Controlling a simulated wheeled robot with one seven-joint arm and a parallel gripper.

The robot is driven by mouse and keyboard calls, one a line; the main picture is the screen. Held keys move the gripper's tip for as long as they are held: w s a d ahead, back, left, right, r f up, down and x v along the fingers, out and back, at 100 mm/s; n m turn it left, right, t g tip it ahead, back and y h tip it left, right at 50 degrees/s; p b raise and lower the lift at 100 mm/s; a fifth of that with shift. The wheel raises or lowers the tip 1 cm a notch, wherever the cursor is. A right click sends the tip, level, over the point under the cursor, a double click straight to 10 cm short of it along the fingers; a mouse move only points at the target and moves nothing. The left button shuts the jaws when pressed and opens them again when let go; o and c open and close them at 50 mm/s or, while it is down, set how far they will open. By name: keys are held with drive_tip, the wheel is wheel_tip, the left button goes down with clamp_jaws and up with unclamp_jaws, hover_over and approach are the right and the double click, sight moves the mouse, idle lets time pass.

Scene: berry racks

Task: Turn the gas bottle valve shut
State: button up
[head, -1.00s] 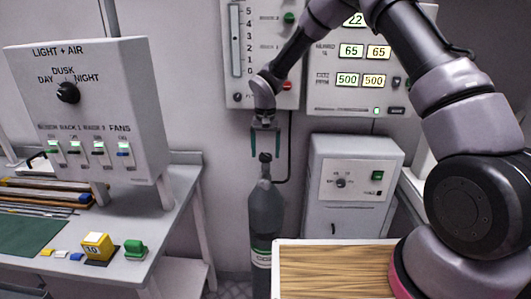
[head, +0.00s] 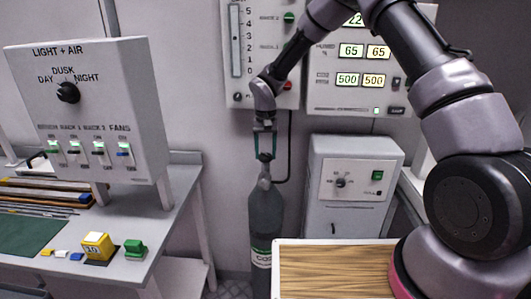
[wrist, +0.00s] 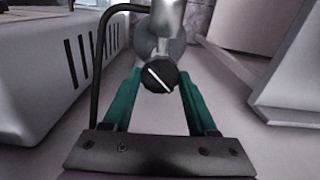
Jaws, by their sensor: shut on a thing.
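The grey gas bottle (head: 265,221) stands upright on the floor against the back wall, between the bench and the grey cabinet. Its black round valve knob with a white line shows in the wrist view (wrist: 159,77), the line running slantwise from upper left to lower right. My gripper (head: 265,157) points down over the bottle top, its green fingers shut on the valve knob from both sides. In the wrist view the fingers (wrist: 159,88) lean in on the knob.
A black hose (head: 289,150) runs from the bottle neck up the wall, close to my gripper. A light and air control box (head: 110,125) stands at left above the bench (head: 185,185). A grey cabinet (head: 352,215) stands right of the bottle. A wood-topped surface (head: 335,268) is in front.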

sight(265, 155)
drive_tip(key=n, duration=0.4)
drive_tip(key=shift+n, duration=2.1)
drive_tip(key=o, duration=1.4)
drive_tip(key=shift+c, duration=0.2)
wheel_tip(265, 155, up, 11)
